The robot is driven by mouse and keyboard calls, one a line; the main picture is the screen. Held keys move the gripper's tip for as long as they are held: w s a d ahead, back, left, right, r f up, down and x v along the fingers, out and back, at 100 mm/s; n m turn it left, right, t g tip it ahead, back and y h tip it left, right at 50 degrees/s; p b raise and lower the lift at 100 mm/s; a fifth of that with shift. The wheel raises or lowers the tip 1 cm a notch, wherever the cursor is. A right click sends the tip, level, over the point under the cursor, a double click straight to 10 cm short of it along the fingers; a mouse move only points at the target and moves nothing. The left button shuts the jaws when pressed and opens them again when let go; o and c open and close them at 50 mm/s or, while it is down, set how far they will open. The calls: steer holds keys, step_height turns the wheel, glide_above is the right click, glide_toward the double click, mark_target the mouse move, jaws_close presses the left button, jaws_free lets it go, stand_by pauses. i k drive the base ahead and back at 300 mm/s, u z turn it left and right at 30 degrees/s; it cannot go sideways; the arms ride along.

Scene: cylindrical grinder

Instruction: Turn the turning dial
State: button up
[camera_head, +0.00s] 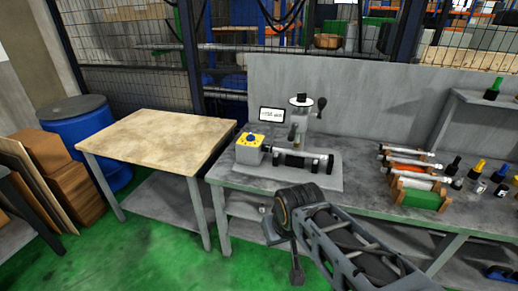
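The grinder (308,158) stands on the grey workbench near its left end. A yellow box (250,141) with a small dark blue knob on top sits at its left side; this knob looks like a dial. A round white and black wheel (301,99) with a dark handle tops the grinder's upright post. I cannot tell for certain which of these is the turning dial. My gripper (284,252) is in front of the bench and lower in the picture, apart from the grinder. Its fingers are dark and small, so its opening is unclear.
A small display (271,114) stands behind the yellow box. Metal shafts on orange and green holders (418,199) and several bottles (479,187) occupy the bench's right. A wooden-topped table (158,136) stands left, beside a blue barrel (88,135). Green floor (160,255) is open at front left.

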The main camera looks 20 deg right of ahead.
mark_target(250, 138)
steer(key=u, duration=1.05)
steer(key=i, duration=0.9)
steer(key=z, duration=0.7)
steer(key=i, duration=0.7)
steer(key=z, duration=0.65)
steer(key=i, duration=0.45)
steer(key=u, duration=0.05)
